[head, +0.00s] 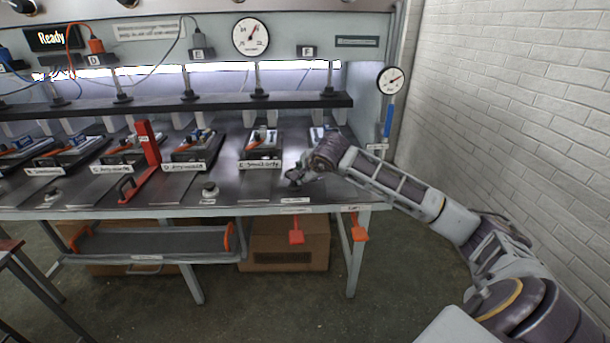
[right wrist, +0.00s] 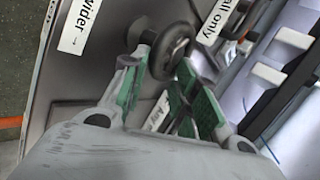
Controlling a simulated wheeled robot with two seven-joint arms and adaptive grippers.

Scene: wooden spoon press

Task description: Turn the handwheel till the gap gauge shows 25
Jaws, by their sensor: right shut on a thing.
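A small dark handwheel (right wrist: 178,48) shows in the right wrist view, its hub and shaft to the left of the rim. My right gripper (right wrist: 160,72) has its green-padded fingers on either side of the rim and is shut on it. In the head view my right gripper (head: 293,178) is at the bench's front edge and hides most of the wheel. A round white dial (head: 250,37) hangs at the top centre and a smaller dial (head: 390,80) is at the right. Both needles point up and right; I cannot read the numbers or tell which is the gap gauge. My left gripper is not in view.
A white label ending in "wider" with an arrow (right wrist: 80,22) is beside the wheel. Several labelled press stations line the bench, including one with a white front label (head: 260,164). A red upright bracket (head: 149,145) stands left. A brick wall (head: 510,100) is at the right.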

